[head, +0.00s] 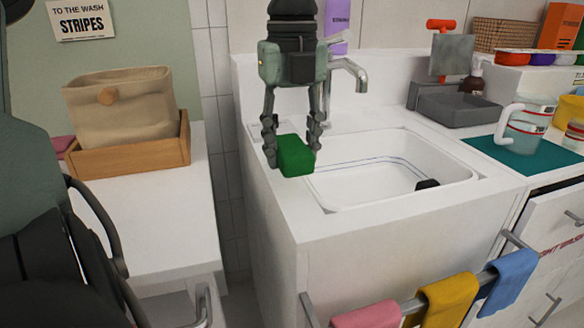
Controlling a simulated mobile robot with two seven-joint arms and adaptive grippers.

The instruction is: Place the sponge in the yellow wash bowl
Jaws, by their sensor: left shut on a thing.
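A green block (296,157), which looks like the sponge, is at the left rim of the white sink. My left gripper (292,152) points down from above, with one finger on each side of the block, and is shut on it. I cannot tell whether the block touches the counter. A yellow container (569,109) is partly cut off at the right edge; I cannot tell whether it is the wash bowl. No yellow bowl shows in the sink. My right gripper is not in view.
The sink basin (375,172) is mostly empty, with a small dark thing at its right. The tap (349,70) stands behind it. A grey tray (457,110) and a measuring jug (527,122) on a teal mat are at right. Towels hang in front.

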